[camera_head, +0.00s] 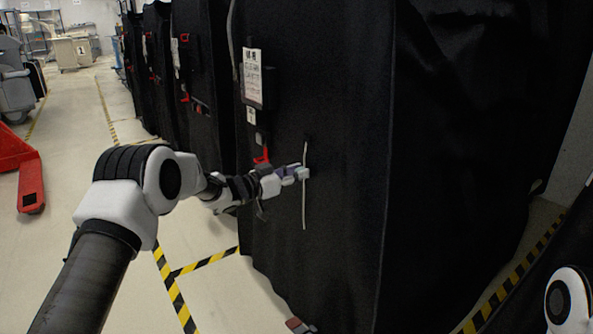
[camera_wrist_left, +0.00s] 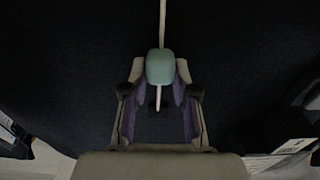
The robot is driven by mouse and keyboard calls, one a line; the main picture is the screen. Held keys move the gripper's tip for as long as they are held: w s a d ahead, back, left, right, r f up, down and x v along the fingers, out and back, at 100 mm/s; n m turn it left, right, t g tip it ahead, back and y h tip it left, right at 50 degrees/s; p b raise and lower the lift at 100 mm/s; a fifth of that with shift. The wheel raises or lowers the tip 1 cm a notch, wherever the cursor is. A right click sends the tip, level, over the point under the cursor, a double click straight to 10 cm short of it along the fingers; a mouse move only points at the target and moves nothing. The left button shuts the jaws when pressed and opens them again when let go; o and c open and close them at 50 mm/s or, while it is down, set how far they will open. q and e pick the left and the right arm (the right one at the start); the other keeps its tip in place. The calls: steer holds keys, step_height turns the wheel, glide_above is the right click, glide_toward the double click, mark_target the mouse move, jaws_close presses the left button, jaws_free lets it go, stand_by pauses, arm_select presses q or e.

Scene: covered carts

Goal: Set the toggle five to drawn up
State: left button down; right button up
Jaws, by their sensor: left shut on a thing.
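A pale cord (camera_head: 304,208) hangs down the front of the nearest black cart cover (camera_head: 345,150). A small pale blue-green toggle (camera_head: 304,173) sits on it, with cord showing above and below. My left gripper (camera_head: 298,174) reaches it from the left and is shut on it. In the left wrist view the toggle (camera_wrist_left: 160,67) is between the fingertips of my left gripper (camera_wrist_left: 161,76). The cord (camera_wrist_left: 162,22) runs up from the toggle to the top edge, and a short piece shows below. No number on this toggle is readable. My right gripper is not in view.
A label sheet (camera_head: 252,75) and a red clip (camera_head: 262,156) are on the cover, left of the cord. More covered carts (camera_head: 203,70) stand behind. Striped floor tape (camera_head: 205,262) borders the cart. The aisle floor (camera_head: 70,160) at left is mostly open.

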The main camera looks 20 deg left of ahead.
arm_select(q)
steer(key=c, duration=0.9)
jaws_free()
steer(key=v, duration=1.2)
